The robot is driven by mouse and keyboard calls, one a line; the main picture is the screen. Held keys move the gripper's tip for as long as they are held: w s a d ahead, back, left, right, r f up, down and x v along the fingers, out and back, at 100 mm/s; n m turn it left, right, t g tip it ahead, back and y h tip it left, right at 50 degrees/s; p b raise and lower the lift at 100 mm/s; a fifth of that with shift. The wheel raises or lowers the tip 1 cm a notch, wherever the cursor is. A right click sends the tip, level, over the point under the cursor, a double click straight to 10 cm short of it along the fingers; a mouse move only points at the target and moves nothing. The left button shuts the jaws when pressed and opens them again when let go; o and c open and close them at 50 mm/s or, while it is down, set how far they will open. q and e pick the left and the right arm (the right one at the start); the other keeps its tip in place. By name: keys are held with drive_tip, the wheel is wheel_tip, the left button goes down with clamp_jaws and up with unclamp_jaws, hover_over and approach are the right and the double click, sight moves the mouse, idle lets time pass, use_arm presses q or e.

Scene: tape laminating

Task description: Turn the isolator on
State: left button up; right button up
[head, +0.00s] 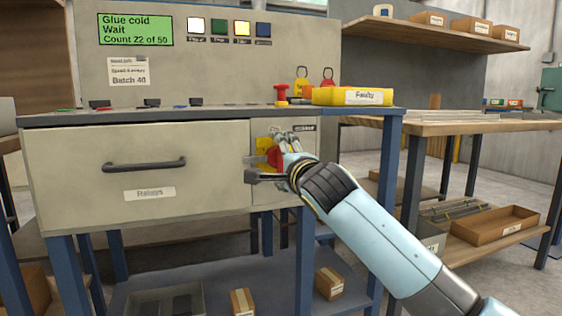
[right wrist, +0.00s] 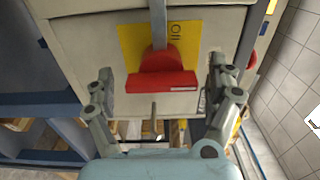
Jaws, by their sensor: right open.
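The isolator has a red rotary handle (head: 274,157) on a yellow plate (head: 263,146), on the small front panel right of the drawer. In the right wrist view the red handle (right wrist: 163,84) shows large, with its broad grip edge lying crosswise. The yellow plate (right wrist: 132,42) behind it carries dark marks, partly hidden by a grey bar. My right gripper (head: 270,160) is open at the panel. In the right wrist view its fingers (right wrist: 161,80) stand on either side of the handle, with gaps visible. My left gripper is in neither view.
The bench console holds a green display (head: 135,29) reading "Glue cold, Wait". A red emergency button (head: 281,92), padlocks and a yellow "Faulty" bin (head: 350,96) stand above the panel. The Relays drawer (head: 145,172) is shut at the left. Another bench (head: 450,127) stands right.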

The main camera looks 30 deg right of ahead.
drive_tip(key=v, duration=1.2)
